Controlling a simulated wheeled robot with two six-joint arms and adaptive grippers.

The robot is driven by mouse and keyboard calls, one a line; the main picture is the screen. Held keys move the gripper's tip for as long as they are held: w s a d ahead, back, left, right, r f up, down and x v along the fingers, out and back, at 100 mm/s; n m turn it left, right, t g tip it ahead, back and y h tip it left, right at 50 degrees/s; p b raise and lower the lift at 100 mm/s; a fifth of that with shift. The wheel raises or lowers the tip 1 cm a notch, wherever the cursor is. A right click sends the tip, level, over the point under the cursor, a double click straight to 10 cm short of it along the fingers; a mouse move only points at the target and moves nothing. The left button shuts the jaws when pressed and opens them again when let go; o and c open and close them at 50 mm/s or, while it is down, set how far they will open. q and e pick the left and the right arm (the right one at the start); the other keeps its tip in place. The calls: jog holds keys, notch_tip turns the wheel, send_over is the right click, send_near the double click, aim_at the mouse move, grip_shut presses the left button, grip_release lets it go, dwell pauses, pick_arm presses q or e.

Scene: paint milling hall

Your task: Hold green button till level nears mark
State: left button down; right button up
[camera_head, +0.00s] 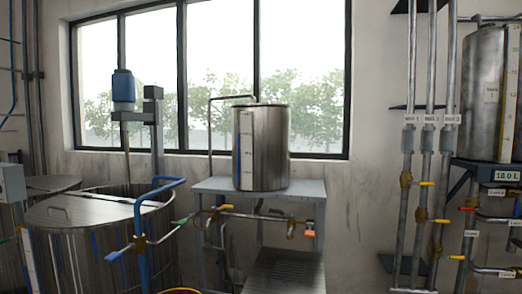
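No green button can be made out in the head view. A steel tank (273,150) with a pale vertical scale strip (247,150) stands on a grey metal table in the middle. A larger steel tank (483,90) at the upper right edge also has a scale strip (510,95); a display (507,176) below it reads 10.0 L. The strips are too small for me to tell a level or a mark. Neither of my grippers shows in this view.
A large open vat (85,245) with a blue-motored mixer (123,88) stands at the left. The grey table (300,188) has valves with yellow and orange handles below its top. Vertical pipes (432,90) with yellow-handled valves run at the right.

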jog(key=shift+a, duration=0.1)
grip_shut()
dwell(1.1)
